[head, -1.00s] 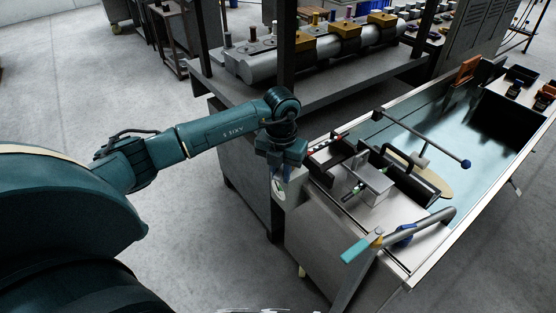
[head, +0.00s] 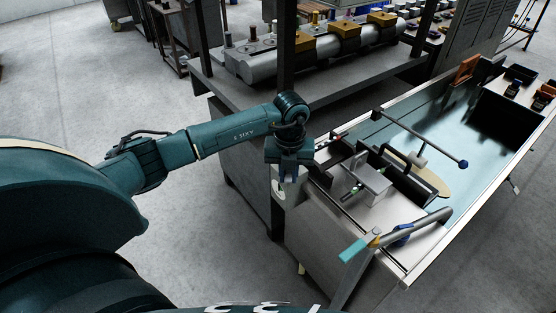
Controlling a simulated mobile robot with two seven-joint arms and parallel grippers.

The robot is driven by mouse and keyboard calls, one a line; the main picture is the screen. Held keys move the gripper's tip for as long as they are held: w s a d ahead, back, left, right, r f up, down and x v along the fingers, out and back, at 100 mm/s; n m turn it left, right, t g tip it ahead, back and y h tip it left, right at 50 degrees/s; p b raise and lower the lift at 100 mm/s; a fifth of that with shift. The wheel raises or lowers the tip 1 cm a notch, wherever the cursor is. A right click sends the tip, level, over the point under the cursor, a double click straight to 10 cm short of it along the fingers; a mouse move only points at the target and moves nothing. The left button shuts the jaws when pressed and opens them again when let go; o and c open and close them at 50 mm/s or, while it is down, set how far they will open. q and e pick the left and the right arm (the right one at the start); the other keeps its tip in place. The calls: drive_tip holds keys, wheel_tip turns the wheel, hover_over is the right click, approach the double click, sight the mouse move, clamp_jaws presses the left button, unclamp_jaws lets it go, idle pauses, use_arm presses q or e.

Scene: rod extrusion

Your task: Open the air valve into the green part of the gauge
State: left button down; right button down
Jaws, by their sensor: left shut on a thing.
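My left gripper (head: 289,176) points down at the near left end of the metal bench. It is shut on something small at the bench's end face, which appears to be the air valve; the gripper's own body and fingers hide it. A pale round gauge (head: 279,189) shows just below and left of the fingers, partly covered. Its needle and green part are too small to read here. My right gripper is not in view.
The bench's long trough (head: 465,110) runs to the upper right. A dark-framed table (head: 235,85) with a metal cylinder (head: 260,66) stands behind my left arm. Open floor lies left.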

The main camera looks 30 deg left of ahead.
use_arm(q)
drive_tip(key=shift+w+d+n+p, duration=0.3)
drive_tip(key=shift+d+n+p, duration=0.1)
drive_tip(key=shift+n, duration=0.6)
drive_tip(key=shift+r, duration=0.1)
drive_tip(key=shift+w+d+n, duration=0.1)
drive_tip(key=shift+d+n, duration=0.05)
drive_tip(key=shift+n, duration=0.15)
drive_tip(key=c, duration=1.3)
unclamp_jaws()
drive_tip(key=shift+o, duration=0.2)
